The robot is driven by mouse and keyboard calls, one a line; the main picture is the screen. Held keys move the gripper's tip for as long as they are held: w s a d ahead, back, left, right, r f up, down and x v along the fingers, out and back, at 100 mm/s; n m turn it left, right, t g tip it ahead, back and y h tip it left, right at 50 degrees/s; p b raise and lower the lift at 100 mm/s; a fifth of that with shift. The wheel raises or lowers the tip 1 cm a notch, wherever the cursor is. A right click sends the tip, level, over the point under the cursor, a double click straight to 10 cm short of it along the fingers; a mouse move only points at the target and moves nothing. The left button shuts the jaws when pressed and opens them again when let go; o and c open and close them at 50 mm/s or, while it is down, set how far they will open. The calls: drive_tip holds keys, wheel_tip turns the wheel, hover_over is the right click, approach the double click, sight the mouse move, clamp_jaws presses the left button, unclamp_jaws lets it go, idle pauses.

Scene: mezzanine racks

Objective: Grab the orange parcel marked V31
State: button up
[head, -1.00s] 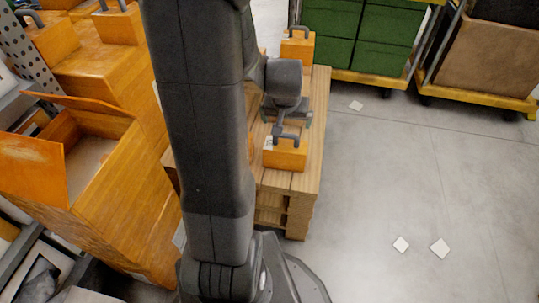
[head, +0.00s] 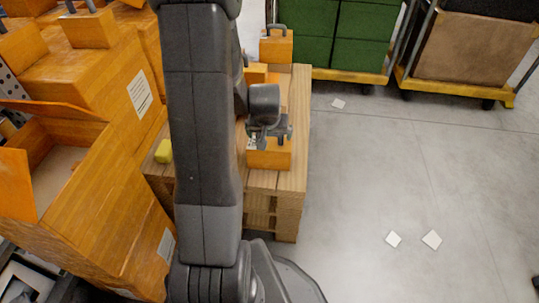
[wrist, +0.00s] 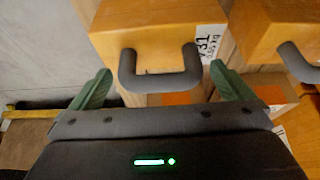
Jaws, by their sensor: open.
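The orange parcel marked V31 (wrist: 150,45) has a dark U-shaped handle (wrist: 160,82) and a white label with V31 printed on it. In the head view the parcel (head: 270,158) sits on the near end of a wooden pallet stack (head: 290,190). My gripper (wrist: 162,70) is open, its two green fingers apart on either side of the handle, not closed on it. In the head view my gripper (head: 270,130) is right above the parcel and hides most of its handle.
A second orange parcel with a handle (wrist: 270,25) stands close on the right in the wrist view. Another handled orange parcel (head: 276,48) stands at the pallet's far end. Large orange boxes (head: 110,190) crowd the left.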

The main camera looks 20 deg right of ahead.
drive_tip(key=shift+x, duration=0.9)
drive_tip(key=shift+r, duration=0.15)
drive_tip(key=c, duration=1.8)
